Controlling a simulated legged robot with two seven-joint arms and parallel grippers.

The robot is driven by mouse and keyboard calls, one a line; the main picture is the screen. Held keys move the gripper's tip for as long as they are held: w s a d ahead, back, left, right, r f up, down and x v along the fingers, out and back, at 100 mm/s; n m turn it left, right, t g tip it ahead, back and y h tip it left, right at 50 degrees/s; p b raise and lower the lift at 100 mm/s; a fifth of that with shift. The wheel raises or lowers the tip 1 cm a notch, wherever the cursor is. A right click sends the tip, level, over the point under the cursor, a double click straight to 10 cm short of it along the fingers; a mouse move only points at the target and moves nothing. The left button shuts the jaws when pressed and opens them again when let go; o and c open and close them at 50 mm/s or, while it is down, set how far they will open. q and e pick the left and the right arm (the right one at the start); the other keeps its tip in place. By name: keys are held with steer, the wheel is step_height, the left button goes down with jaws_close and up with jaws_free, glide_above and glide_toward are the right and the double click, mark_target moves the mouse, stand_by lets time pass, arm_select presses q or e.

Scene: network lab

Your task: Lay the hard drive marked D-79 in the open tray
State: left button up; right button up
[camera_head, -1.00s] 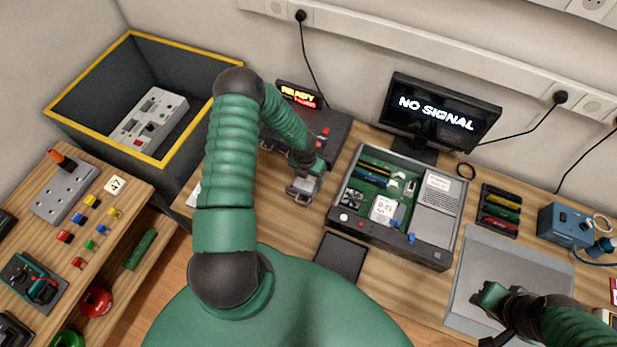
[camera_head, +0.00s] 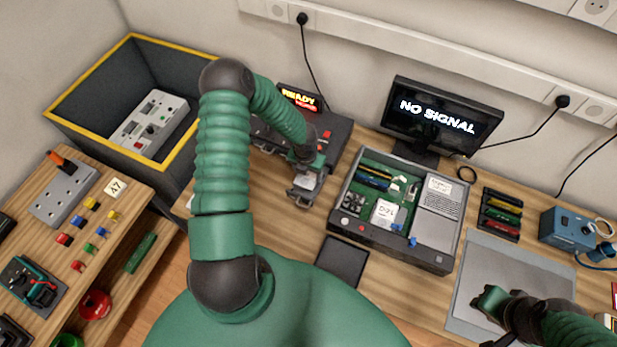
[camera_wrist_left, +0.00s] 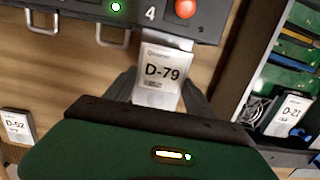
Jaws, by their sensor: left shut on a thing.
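The hard drive marked D-79 (camera_wrist_left: 160,75) has a white label and sits between the fingers of my left gripper (camera_head: 303,190), which is shut on it. In the left wrist view, the label faces the camera. The drive is in front of the bay numbered 4 of the dark drive unit (camera_head: 328,142). A pale metal piece, apparently the open tray (camera_wrist_left: 172,40), shows just beyond the drive under the number 4. I cannot tell whether drive and tray touch. My right gripper (camera_head: 490,300) is over the grey mat at the right; its jaws are unclear.
An open computer case (camera_head: 345,228) holding drive D-21 (camera_wrist_left: 290,115) stands right of my left gripper. Drive D-52 (camera_wrist_left: 16,126) lies on the table at left. A dark flat pad (camera_head: 342,262) lies in front. A monitor (camera_head: 440,115) stands behind.

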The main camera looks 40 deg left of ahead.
arm_select(q)
step_height(320, 180, up, 13)
steer(key=g+p, duration=0.1)
steer(key=p, duration=0.5)
glide_above(308, 176)
step_height(308, 176, down, 8)
steer(key=shift+w+a+f, duration=0.1)
steer(key=shift+w+f, duration=0.05)
steer(key=shift+f, duration=0.05)
steer(key=shift+f+b, duration=0.65)
step_height(308, 176, down, 6)
steer(key=b, duration=0.5)
steer(key=shift+r, duration=0.15)
steer(key=shift+f, duration=0.45)
steer(key=shift+p, duration=0.55)
stand_by(0.3)
